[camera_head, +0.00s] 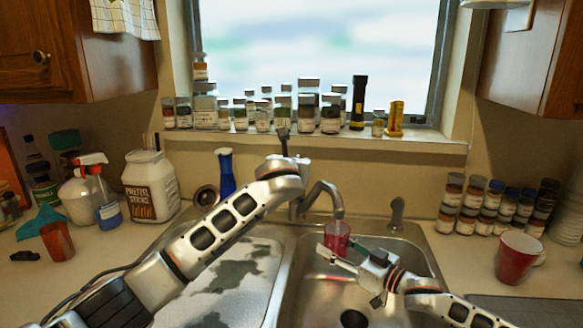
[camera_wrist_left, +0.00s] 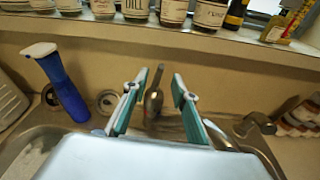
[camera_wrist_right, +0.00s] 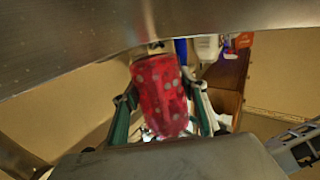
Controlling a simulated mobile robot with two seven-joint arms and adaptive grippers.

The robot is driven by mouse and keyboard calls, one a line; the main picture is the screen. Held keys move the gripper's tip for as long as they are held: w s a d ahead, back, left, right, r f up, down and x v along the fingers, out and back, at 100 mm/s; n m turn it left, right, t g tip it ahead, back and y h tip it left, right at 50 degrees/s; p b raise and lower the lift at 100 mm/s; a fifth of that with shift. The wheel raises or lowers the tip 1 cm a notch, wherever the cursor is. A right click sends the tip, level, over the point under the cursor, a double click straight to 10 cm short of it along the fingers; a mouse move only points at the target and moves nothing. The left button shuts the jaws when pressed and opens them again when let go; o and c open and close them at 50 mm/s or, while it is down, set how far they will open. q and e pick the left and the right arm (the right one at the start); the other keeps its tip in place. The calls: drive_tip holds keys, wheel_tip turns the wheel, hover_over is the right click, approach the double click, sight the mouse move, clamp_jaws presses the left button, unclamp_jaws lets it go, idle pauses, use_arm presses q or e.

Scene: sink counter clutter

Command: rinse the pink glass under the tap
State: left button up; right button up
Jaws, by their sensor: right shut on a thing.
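The pink glass (camera_head: 337,237) is over the right sink basin, just below the spout of the tap (camera_head: 328,192). My right gripper (camera_head: 343,252) is shut on it. In the right wrist view the glass (camera_wrist_right: 160,95) is translucent red-pink with pale dots, between the two fingers; its tilt is hard to judge. I see no clear water stream. My left gripper (camera_head: 284,146) is above and behind the tap base. In the left wrist view its fingers (camera_wrist_left: 155,92) stand apart on either side of the tap lever (camera_wrist_left: 153,104), with gaps showing; contact cannot be told.
A red mug (camera_head: 515,258) and stacked jars (camera_head: 480,205) stand on the right counter. My left arm crosses above the left basin.

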use_arm(q)
drive_tip(key=v, duration=0.7)
drive_tip(key=shift+s, duration=0.25)
drive_tip(key=shift+a+r, duration=0.1)
idle(0.4)
